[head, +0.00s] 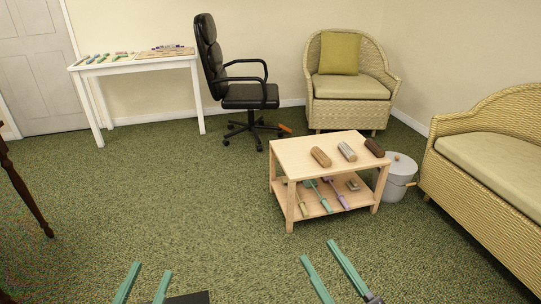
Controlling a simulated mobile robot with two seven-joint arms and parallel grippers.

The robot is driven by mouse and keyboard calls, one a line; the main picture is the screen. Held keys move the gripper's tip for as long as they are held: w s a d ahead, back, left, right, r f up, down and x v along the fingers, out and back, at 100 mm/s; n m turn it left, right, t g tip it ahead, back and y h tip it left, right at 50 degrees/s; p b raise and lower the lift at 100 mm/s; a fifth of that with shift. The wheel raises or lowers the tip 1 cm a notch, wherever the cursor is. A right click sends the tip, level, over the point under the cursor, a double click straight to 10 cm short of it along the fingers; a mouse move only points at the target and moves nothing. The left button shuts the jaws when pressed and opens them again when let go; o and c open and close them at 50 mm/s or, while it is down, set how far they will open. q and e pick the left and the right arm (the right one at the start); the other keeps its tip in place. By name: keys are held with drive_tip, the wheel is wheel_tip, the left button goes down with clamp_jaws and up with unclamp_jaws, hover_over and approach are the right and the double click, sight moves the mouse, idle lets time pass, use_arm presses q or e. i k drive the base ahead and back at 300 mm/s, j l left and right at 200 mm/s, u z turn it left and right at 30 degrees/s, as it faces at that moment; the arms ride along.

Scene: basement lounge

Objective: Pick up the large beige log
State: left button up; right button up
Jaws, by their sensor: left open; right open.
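Three logs lie side by side on top of a light wooden two-tier table (290,150). The left one is a tan-brown log (320,157), the middle one a pale grey-beige log (347,151), and the right one a dark brown log (374,147). The middle one looks palest; their sizes look similar from here. My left gripper (152,268) is open and empty, low at the left of the picture. My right gripper (318,249) is open and empty, in front of the table and well short of the logs.
The table's lower shelf holds several tools and a small block (352,185). A grey lidded bin (398,176) stands right of the table, beside a wicker sofa (490,170). An armchair (348,85) and office chair (245,95) stand behind. Green carpet in front is clear.

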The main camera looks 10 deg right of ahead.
sight(322, 159)
drive_tip(key=i+l+u, duration=0.1)
drive_tip(key=u, duration=0.25)
drive_tip(key=i+l+u, duration=0.1)
drive_tip(key=l+u, duration=0.35)
drive_tip(key=u, duration=0.25)
drive_tip(key=i+l+u, duration=0.1)
drive_tip(key=l+u, duration=0.35)
drive_tip(key=l, duration=0.45)
drive_tip(key=l+u, duration=0.45)
drive_tip(key=l, duration=0.45)
drive_tip(key=k+l+u, duration=0.1)
drive_tip(key=l, duration=0.35)
drive_tip(key=k+l, duration=0.1)
drive_tip(key=l, duration=0.4)
drive_tip(key=k+l, duration=0.1)
drive_tip(key=l, duration=0.9)
drive_tip(key=k+l+u, duration=0.1)
drive_tip(key=l, duration=0.35)
drive_tip(key=k+l, duration=0.15)
drive_tip(key=l, duration=0.35)
drive_tip(key=k+l, duration=0.1)
drive_tip(key=l, duration=0.4)
